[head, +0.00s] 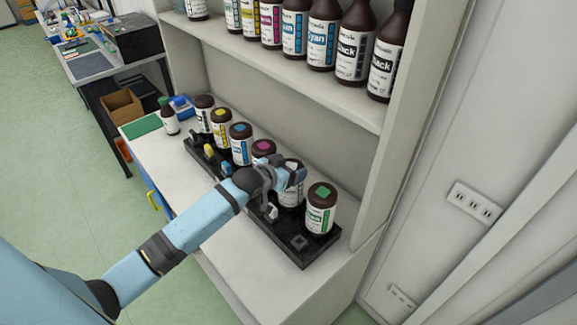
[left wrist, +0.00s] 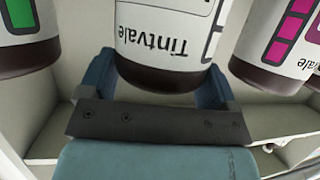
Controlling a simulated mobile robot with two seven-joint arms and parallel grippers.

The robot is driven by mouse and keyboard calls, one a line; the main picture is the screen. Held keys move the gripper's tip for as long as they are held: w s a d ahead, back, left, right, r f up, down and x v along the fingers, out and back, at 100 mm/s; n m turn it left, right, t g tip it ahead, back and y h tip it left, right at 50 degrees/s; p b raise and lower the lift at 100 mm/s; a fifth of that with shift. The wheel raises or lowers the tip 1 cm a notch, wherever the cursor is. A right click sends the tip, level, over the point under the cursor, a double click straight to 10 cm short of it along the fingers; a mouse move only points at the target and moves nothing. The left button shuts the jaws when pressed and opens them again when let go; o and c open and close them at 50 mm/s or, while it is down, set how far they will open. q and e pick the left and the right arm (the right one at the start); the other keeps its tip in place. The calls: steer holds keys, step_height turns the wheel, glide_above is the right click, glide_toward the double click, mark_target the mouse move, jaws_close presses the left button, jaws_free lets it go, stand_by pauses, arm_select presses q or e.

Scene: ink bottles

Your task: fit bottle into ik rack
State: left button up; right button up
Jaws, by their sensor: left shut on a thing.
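A dark bottle with a white label (head: 291,197) stands between the magenta-capped and green-capped bottles at the black ink rack (head: 291,250). My left gripper (head: 291,178) is shut around its upper part. In the left wrist view, the held bottle (left wrist: 165,35) sits between the two blue fingers, its label reading "Tintvale". The bottle looks close to upright. My gripper partly hides it, and I cannot tell whether its base is fully down in its slot. My right gripper is not in view.
A green-capped bottle (head: 320,208) stands at the rack's near end; magenta (head: 263,152), blue (head: 240,145) and yellow (head: 221,128) ones stand farther along. A shelf of bottles (head: 320,78) overhangs behind. The counter (head: 246,268) in front is clear.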

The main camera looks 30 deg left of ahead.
arm_select(q)
steer(key=shift+r, duration=0.1)
steer(key=o, duration=1.4)
steer(key=b+v, duration=0.2)
steer(key=v, duration=1.1)
steer(key=s+d+f, duration=0.4)
steer(key=s+f, duration=0.2)
steer(key=s+d+f+g, duration=0.1)
steer(key=s+d+f, duration=0.4)
steer(key=s+f, duration=0.1)
steer(key=s+d+f+g, duration=0.1)
steer(key=s+d+f, duration=0.4)
steer(key=s+f, duration=0.2)
steer(key=shift+s+d+f+m+p, duration=0.15)
steer(key=shift+f+m+p, duration=0.15)
steer(key=shift+f+p, duration=0.15)
